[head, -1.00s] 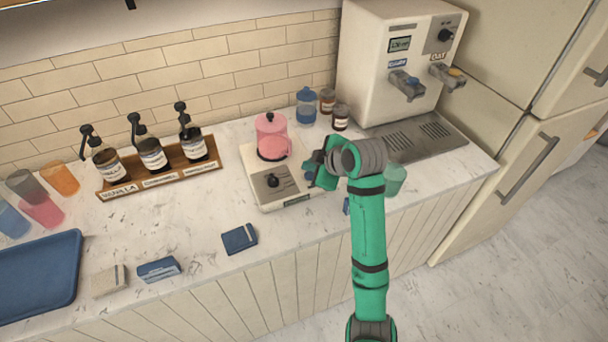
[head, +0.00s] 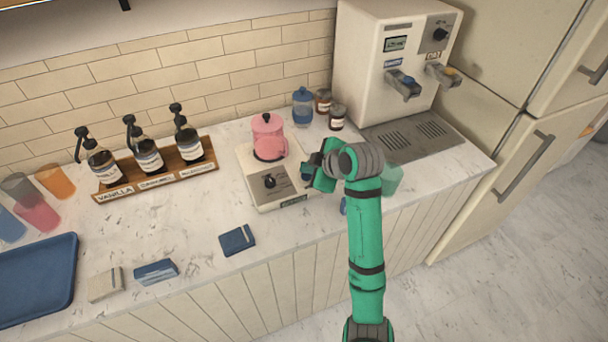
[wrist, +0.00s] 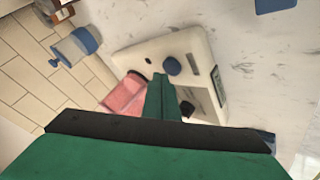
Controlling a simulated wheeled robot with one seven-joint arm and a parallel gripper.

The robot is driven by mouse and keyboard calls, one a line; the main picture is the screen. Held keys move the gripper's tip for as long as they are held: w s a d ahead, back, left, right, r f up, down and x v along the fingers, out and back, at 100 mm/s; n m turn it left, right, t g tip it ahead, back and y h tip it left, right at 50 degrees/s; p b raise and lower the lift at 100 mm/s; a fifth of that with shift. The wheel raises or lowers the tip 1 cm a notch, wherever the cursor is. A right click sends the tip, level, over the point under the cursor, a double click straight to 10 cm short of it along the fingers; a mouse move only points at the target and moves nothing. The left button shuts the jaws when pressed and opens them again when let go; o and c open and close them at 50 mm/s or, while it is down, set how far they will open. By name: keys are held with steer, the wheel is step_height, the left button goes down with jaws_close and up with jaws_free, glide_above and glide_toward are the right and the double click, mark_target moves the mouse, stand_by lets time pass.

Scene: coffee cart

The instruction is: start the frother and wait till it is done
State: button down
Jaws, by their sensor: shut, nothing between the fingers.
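The frother is a cream base (head: 259,191) with a pink lidded jug (head: 268,140) on its back part and a dark knob (head: 270,181) on its top front. My gripper (head: 306,176) is at the right side of the base, close to its edge. Whether it touches is unclear. In the wrist view, my gripper's shut, empty fingers (wrist: 163,92) point at the base (wrist: 196,48), near a round dark blue knob (wrist: 172,66). The pink jug (wrist: 124,96) lies beside the fingers there. A small display (wrist: 216,85) shows on the base; its reading is too small to tell.
A green cup (head: 391,180) stands behind my arm at the right. A dispenser (head: 392,60) stands at the back right, with jars (head: 337,117) beside it. A rack of pump bottles (head: 160,180) stands left of the frother.

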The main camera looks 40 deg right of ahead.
steer(key=shift+a, duration=0.15)
steer(key=shift+s+d, duration=0.4)
steer(key=shift+d, duration=0.1)
steer(key=shift+w+a+f, duration=0.1)
steer(key=shift+f, duration=0.05)
steer(key=shift+a+f, duration=0.1)
steer(key=shift+a, duration=0.05)
steer(key=shift+w+f, duration=0.25)
steer(key=shift+w, duration=0.1)
steer(key=shift+a, duration=0.25)
steer(key=shift+s+d+r, duration=0.2)
steer(key=shift+s+d, duration=0.25)
steer(key=shift+d, duration=0.1)
steer(key=shift+s+r, duration=0.15)
steer(key=shift+r, duration=0.6)
